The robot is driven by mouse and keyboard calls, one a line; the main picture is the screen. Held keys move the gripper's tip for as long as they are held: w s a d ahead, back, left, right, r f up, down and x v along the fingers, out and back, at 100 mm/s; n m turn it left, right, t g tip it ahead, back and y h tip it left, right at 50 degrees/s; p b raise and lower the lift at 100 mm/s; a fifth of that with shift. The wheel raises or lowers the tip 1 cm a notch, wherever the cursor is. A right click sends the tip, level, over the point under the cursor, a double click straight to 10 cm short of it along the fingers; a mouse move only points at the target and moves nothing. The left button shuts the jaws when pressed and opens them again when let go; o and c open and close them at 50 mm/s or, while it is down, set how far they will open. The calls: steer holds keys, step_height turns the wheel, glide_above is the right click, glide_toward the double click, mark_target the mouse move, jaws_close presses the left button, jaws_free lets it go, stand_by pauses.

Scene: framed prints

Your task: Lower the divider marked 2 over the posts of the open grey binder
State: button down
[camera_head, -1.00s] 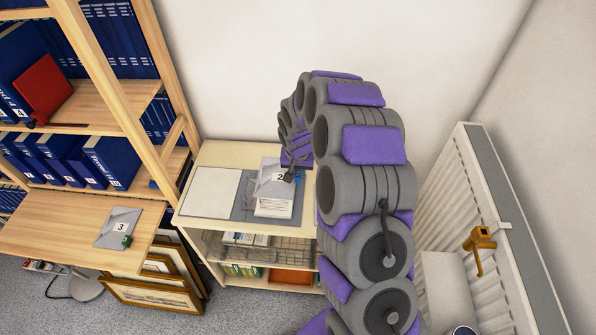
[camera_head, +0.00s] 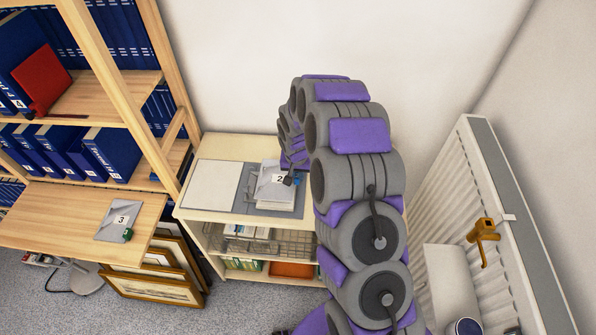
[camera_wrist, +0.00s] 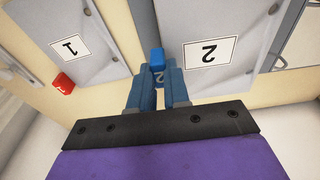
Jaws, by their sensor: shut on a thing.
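My gripper (camera_wrist: 158,72) is shut on the blue tab (camera_wrist: 157,55) of the grey divider marked 2 (camera_wrist: 215,50). In the head view the divider (camera_head: 268,187) is over the paper stack on the right side of the open grey binder (camera_head: 240,205), whose left side bears a white sheet. I cannot tell whether the divider touches the stack.
The binder lies on a low cream cabinet (camera_head: 215,146) against the wall. A divider marked 3 (camera_head: 119,219) lies on the wooden desk (camera_head: 45,215) at left. A shelf with blue binders (camera_head: 112,150) stands behind it. A radiator (camera_head: 455,190) is at right.

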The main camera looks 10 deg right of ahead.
steer(key=shift+a, duration=0.15)
steer(key=shift+d, duration=0.35)
steer(key=shift+a+f, duration=0.25)
steer(key=shift+f, duration=0.1)
steer(key=shift+d+f+b, duration=0.1)
steer(key=shift+f+b, duration=0.2)
steer(key=shift+f, duration=1.15)
stand_by(0.5)
steer(key=c, duration=1)
jaws_free()
steer(key=shift+r, duration=0.15)
